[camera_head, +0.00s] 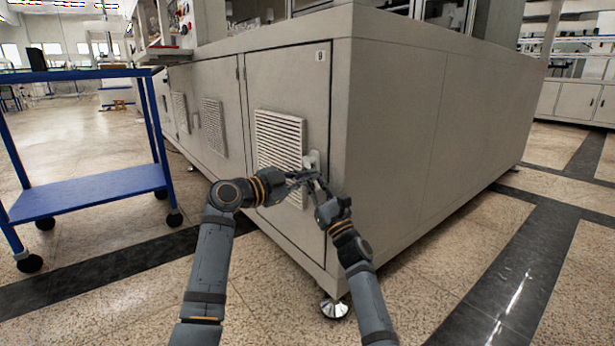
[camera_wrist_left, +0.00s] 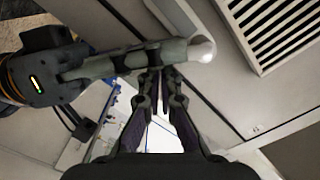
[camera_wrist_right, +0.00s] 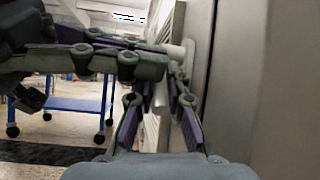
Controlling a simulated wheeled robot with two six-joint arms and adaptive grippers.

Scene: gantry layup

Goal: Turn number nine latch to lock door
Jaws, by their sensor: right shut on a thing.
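The number nine door (camera_head: 285,90) is a pale grey panel with a small "9" label (camera_head: 320,56) at its top right, and it looks flush with the cabinet. Its pale latch (camera_head: 313,157) is at the door's right edge beside the vent. The latch's rounded end shows in the left wrist view (camera_wrist_left: 203,50). My right gripper (camera_head: 314,182) is shut on the latch, seen between its fingers in the right wrist view (camera_wrist_right: 160,98). My left gripper (camera_head: 304,176) is close beside it, its fingers crossing in front. Whether its narrow fingertips touch is unclear.
A slatted vent (camera_head: 279,140) is left of the latch. The cabinet's side wall (camera_head: 420,140) stands to the right, with a levelling foot (camera_head: 334,308) below the corner. A blue cart (camera_head: 90,190) stands at the left. Floor around the cabinet is mostly clear.

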